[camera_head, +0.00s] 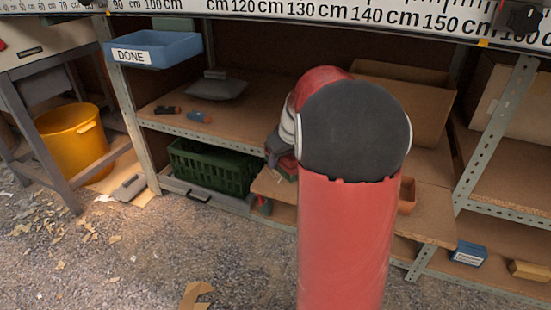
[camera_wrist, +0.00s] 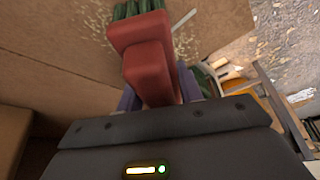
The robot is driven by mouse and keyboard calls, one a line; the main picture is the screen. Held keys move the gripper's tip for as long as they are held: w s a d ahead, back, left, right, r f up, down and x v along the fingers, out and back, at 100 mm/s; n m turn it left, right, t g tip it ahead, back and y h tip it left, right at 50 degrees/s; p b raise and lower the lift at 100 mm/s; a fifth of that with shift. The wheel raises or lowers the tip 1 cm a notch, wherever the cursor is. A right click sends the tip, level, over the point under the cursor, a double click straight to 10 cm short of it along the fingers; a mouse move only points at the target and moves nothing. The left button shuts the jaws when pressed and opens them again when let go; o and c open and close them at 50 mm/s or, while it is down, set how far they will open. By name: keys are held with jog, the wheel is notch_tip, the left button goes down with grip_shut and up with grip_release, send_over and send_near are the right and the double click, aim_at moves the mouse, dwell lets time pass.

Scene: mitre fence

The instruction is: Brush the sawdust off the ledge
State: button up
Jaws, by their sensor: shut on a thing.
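My gripper (camera_wrist: 158,92) is shut on a brush with a red body (camera_wrist: 142,38) in the wrist view. The brush's green bristles (camera_wrist: 136,9) point to the top of that view, over the brown ledge (camera_wrist: 60,45). Pale sawdust (camera_wrist: 184,44) is specked on the ledge around the bristles, mostly to their right. Whether the bristles touch the ledge I cannot tell. In the head view the ledge (camera_head: 432,217) juts from the shelving, and my arm hides its middle, most of my gripper and the sawdust.
A green crate (camera_head: 215,170) stands left of the ledge, below a shelf with a grey bag (camera_head: 216,87). A blue DONE tray (camera_head: 155,50) hangs at upper left. A yellow bucket (camera_head: 75,142) stands on the floor. A steel upright (camera_head: 492,135) rises at right. Open floor lies in front.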

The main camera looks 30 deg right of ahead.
aim_at(267, 164)
jog(key=shift+s+d+f+b, duration=0.1)
jog(key=shift+s+d, duration=0.65)
jog(key=shift+s, duration=0.3)
jog(key=shift+s+d+f+b, duration=0.1)
jog(key=shift+s+d+b, duration=0.05)
jog(key=shift+s+d, duration=0.75)
jog(key=shift+s+d+f+b, duration=0.1)
jog(key=shift+s+d, duration=0.55)
jog(key=shift+s, duration=0.5)
jog(key=shift+w+a+r+p, duration=0.1)
jog(key=shift+w+a+p, duration=0.15)
jog(key=shift+w+a, duration=0.7)
jog(key=shift+w+a+r+p, duration=0.1)
jog(key=shift+w+a+p, duration=0.2)
jog(key=shift+w+a, duration=0.55)
jog(key=shift+w+a+r+p, duration=0.1)
jog(key=shift+w+a+p, duration=0.3)
jog(key=shift+w, duration=0.9)
jog(key=shift+w+a+f, duration=0.15)
jog(key=shift+w+a, duration=1.3)
jog(key=shift+w, duration=0.2)
jog(key=shift+p, duration=0.3)
notch_tip(267, 164, up, 7)
jog(key=p, duration=0.4)
jog(key=shift+p, duration=0.4)
